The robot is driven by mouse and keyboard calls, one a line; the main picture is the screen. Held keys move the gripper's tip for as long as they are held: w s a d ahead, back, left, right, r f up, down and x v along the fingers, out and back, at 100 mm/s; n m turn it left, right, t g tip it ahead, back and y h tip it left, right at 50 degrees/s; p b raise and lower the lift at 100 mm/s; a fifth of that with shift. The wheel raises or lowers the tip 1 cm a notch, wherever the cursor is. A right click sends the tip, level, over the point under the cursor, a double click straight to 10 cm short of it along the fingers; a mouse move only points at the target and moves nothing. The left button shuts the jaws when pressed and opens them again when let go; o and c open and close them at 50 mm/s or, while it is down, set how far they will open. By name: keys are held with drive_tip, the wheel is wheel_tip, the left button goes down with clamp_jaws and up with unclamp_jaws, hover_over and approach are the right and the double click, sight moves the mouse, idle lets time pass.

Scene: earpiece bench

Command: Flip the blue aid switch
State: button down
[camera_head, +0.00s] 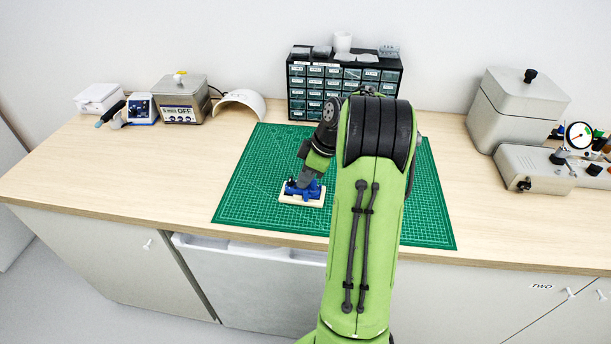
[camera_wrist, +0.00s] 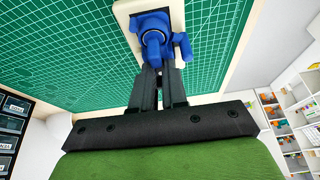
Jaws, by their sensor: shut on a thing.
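The blue aid (camera_head: 304,191) sits on a cream base block (camera_head: 288,200) on the green cutting mat (camera_head: 262,160). In the wrist view the blue aid (camera_wrist: 156,38) shows a rounded body with a ring and a knob at its right side, on the cream base (camera_wrist: 124,12). My gripper (camera_wrist: 158,72) comes in at the aid's near edge, its dark fingers close together and shut on a part of the blue aid. The fingertips hide the gripped part, so I cannot tell whether it is the switch. In the head view my gripper (camera_head: 304,181) is over the block.
A dark drawer cabinet (camera_head: 316,90) stands behind the mat. A grey OFF-labelled box (camera_head: 181,100), a white curved piece (camera_head: 240,104) and small devices stand at the back left. A grey lidded box (camera_head: 514,105) and a gauge unit (camera_head: 577,136) stand at the right. The mat around the block is clear.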

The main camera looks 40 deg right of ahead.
drive_tip(key=shift+w+a+r+g+h, duration=0.1)
drive_tip(key=shift+w+a+g+h, duration=0.25)
drive_tip(key=shift+g+h, duration=0.35)
drive_tip(key=shift+w+g+h+p, duration=0.25)
drive_tip(key=shift+g+h+p, duration=0.35)
drive_tip(key=shift+g, duration=0.7)
drive_tip(key=c, duration=1.4)
unclamp_jaws()
drive_tip(key=r+p, duration=0.1)
drive_tip(key=r, duration=0.4)
drive_tip(key=r+p, duration=0.2)
drive_tip(key=r, duration=0.3)
drive_tip(key=r+p, duration=0.2)
drive_tip(key=r, duration=0.3)
drive_tip(key=shift+w+a+r, duration=0.25)
drive_tip(key=shift+r, duration=0.15)
